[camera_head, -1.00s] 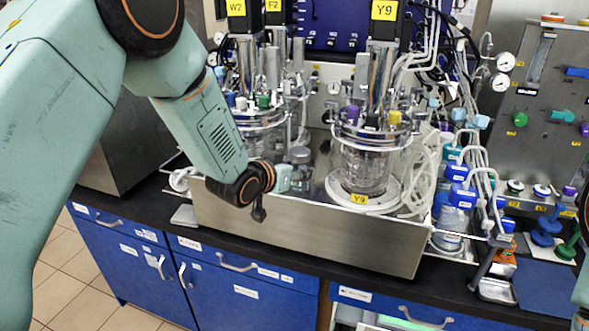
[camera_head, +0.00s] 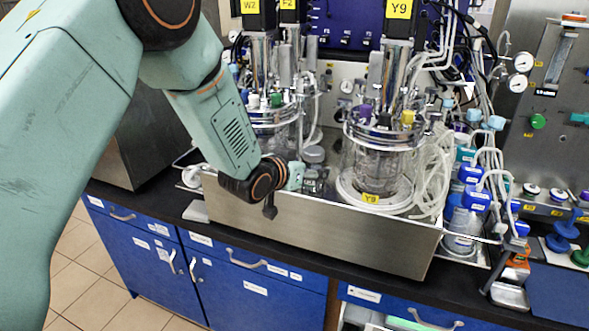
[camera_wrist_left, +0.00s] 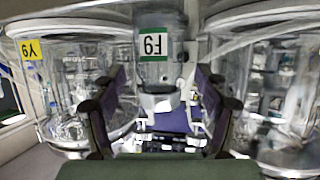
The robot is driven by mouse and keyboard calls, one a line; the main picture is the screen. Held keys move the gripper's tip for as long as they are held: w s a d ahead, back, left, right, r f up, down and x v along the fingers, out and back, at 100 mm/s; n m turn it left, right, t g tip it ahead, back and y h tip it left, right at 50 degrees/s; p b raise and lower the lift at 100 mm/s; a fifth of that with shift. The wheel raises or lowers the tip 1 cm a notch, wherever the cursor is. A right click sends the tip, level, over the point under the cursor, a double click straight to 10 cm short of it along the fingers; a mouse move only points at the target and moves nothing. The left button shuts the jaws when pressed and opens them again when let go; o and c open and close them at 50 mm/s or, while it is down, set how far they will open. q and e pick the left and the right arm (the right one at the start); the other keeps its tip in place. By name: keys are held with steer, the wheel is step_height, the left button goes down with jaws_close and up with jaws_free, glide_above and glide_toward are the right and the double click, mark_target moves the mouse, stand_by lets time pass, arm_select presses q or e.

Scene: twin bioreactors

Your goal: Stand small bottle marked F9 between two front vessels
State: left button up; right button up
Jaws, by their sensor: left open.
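The small bottle marked F9 (camera_head: 314,155) stands in the steel tray between the left front vessel (camera_head: 268,122) and the front vessel marked Y9 (camera_head: 380,160). In the left wrist view, which is upside down, its F9 label (camera_wrist_left: 153,45) faces me, with a vessel on either side. My left gripper (camera_head: 295,176) is just left of and in front of the bottle in the head view. In the wrist view its fingers (camera_wrist_left: 158,90) are open, one on each side of the bottle, with visible gaps. The bottle's lower part is partly hidden. My right gripper is not in view.
The steel tray's front wall (camera_head: 320,233) rises below my left gripper. Tubing (camera_head: 432,170) crowds the right side of the Y9 vessel. Several blue-capped bottles (camera_head: 475,200) stand further right. The dark counter edge runs along the front.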

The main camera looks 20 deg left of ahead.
arm_select(q)
steer(key=v, duration=1.1)
steer(key=shift+s+a+b, duration=0.2)
steer(key=shift+s+b, duration=0.1)
steer(key=shift+s, duration=0.05)
steer(key=s+f+n+g+y, duration=0.1)
steer(key=s+f+g, duration=0.3)
steer(key=s+f, duration=0.6)
steer(key=s+f+n+g+y, duration=0.1)
steer(key=s+f+g, duration=0.35)
steer(key=f, duration=0.85)
steer(key=s+f+g, duration=0.2)
steer(key=s+f, duration=0.2)
steer(key=s, duration=0.7)
steer(key=s+f+n+g+y, duration=0.1)
steer(key=s+f, duration=0.4)
steer(key=s, duration=0.6)
steer(key=shift+a+f+g, duration=0.25)
steer(key=shift+a+g, duration=0.05)
steer(key=shift+g, duration=0.45)
steer(key=shift+s, duration=0.1)
